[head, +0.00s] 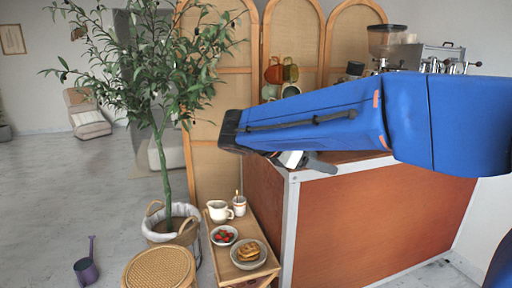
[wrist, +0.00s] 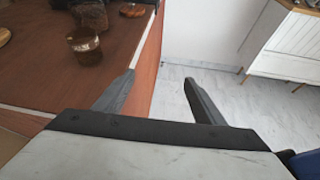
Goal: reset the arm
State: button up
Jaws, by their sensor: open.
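My gripper (wrist: 160,88) shows in the wrist view with its two dark fingers spread apart and nothing between them. It is beside the edge of the wooden cart top (wrist: 60,55), with the pale floor seen past the fingers. In the head view my blue arm reaches in from the right across the cart (head: 360,215). The gripper (head: 305,161) is partly hidden under the arm there, near the cart's front left corner.
On the cart top stand a glass (wrist: 84,44) and a round wooden piece (wrist: 132,10). A coffee grinder (head: 388,42) is behind the arm. A low wooden table (head: 228,268) holds a pitcher (head: 220,211) and plates. A potted tree (head: 165,130) stands left; open floor lies beyond.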

jog(key=s+d+f+m+g+y, duration=0.25)
jog(key=s+d+f+m, duration=0.25)
jog(key=s+d, duration=0.35)
jog(key=s+d+f+m+t+y, duration=0.1)
jog(key=s+f+m+y, duration=0.3)
jog(key=s+f+m, duration=0.3)
jog(key=s+d+f+m+t+y, duration=0.1)
jog(key=s+d+f+m+y, duration=0.1)
jog(key=s+f+m+y, duration=0.3)
jog(key=s+f+m, duration=0.2)
jog(key=s+m, duration=0.2)
jog(key=s, duration=0.2)
jog(key=shift+s+d+f+m, duration=0.2)
jog(key=shift+s+f+m, duration=0.1)
jog(key=shift+s+m, duration=0.1)
